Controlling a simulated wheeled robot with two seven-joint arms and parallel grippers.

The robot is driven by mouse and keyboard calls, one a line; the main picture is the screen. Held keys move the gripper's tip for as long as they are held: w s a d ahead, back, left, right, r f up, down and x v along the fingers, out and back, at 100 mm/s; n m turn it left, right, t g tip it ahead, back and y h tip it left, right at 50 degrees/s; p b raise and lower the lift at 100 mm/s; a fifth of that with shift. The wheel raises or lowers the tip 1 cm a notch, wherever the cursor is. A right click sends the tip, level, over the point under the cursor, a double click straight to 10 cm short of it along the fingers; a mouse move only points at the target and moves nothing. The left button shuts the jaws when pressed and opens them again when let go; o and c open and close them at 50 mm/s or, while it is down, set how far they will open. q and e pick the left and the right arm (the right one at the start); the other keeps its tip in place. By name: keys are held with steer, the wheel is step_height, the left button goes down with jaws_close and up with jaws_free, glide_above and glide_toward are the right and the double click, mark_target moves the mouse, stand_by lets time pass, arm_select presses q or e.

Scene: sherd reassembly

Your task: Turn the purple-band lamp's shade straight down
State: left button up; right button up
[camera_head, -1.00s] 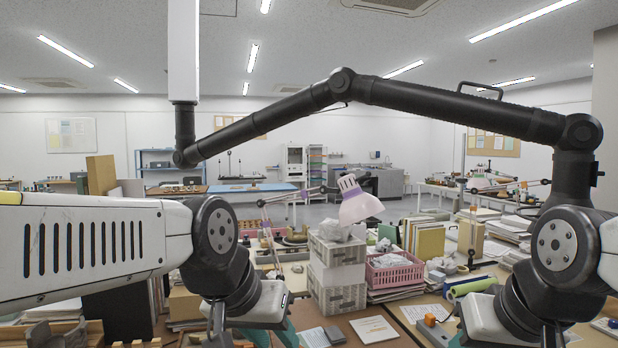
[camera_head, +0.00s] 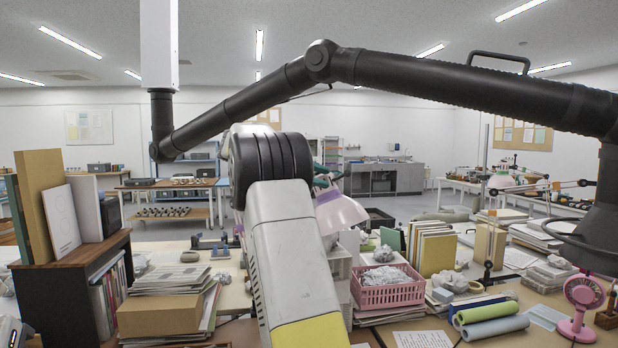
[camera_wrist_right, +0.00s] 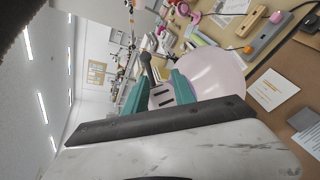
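The lamp's pale pink shade (camera_head: 342,214) shows in the head view right of my right arm. Its open side faces down and to the right, so it is tilted. A purple cap or band (camera_head: 326,196) sits at its upper left end. My right gripper (camera_wrist_right: 160,84) has its teal fingers on either side of the slotted cap in the wrist view, where the shade (camera_wrist_right: 212,72) also shows. Whether the fingers press on the cap is unclear. My forearm hides the lamp's arm and base in the head view. My left gripper is out of view.
A black jointed arm (camera_head: 440,80) on a white post (camera_head: 159,45) spans the upper head view. A pink basket (camera_head: 386,293), folders (camera_head: 437,254) and a pink fan (camera_head: 580,300) stand right of the lamp. A dark shelf (camera_head: 60,290) and paper stacks (camera_head: 170,305) stand left.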

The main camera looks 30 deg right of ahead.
mark_target(343, 175)
steer(key=shift+g+h, duration=0.3)
steer(key=shift+h, duration=0.2)
steer(key=x, duration=0.2)
steer(key=r+x, duration=0.1)
steer(key=x, duration=0.4)
steer(key=shift+w+d+r, duration=0.15)
steer(key=shift+w+d, duration=0.15)
steer(key=shift+w, duration=0.05)
jaws_close()
steer(key=shift+s+d+r, duration=0.1)
stand_by(0.6)
